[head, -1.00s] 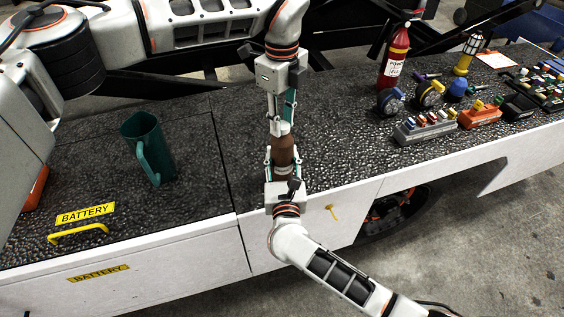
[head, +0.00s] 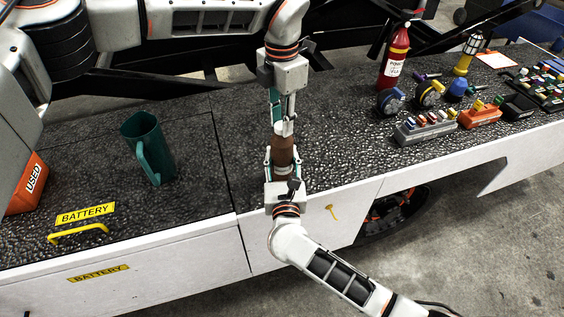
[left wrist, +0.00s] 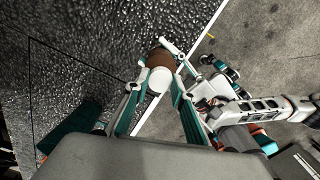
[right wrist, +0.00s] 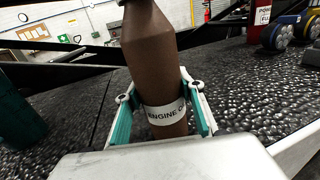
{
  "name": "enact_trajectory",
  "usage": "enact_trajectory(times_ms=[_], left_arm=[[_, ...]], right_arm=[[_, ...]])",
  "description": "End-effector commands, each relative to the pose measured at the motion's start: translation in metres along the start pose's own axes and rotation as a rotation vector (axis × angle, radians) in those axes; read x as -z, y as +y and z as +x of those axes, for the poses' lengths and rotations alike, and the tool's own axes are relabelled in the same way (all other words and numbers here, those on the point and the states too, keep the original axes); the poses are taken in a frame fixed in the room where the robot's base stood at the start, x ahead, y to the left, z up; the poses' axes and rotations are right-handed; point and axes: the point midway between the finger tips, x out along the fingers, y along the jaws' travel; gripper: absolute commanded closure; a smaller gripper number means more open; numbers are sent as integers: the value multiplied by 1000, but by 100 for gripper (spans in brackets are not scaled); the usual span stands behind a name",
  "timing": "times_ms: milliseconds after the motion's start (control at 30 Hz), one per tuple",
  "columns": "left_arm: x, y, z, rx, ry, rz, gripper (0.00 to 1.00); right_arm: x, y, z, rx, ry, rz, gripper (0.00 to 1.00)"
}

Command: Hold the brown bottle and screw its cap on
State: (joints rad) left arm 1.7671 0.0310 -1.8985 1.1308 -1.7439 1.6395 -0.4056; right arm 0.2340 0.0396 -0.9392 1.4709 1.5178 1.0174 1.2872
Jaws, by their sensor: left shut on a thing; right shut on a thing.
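The brown bottle (head: 283,146) stands upright near the table's front edge. It also shows in the right wrist view (right wrist: 152,62), with a white label reading "ENGINE O", partly hidden. My right gripper (head: 283,166) reaches in from the front and is shut on the bottle's lower body, one finger on each side. My left gripper (head: 283,124) points down from above and is shut on the white cap (left wrist: 160,79), which sits at the bottle's top. Whether the cap is threaded on, I cannot tell.
A green jug (head: 152,150) stands to the left, behind a yellow handle (head: 78,234). An orange box marked USED (head: 28,184) is at far left. A red fire extinguisher (head: 394,58), wheels and a grey block of coloured parts (head: 426,127) stand to the right.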

Motion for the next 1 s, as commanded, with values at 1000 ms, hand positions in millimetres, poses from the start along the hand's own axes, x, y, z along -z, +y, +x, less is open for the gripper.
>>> enact_trajectory(times_ms=[1000], left_arm=[[0,-2,1,5,0,1465,73]], right_arm=[[0,0,0,0,1,-1,100]])
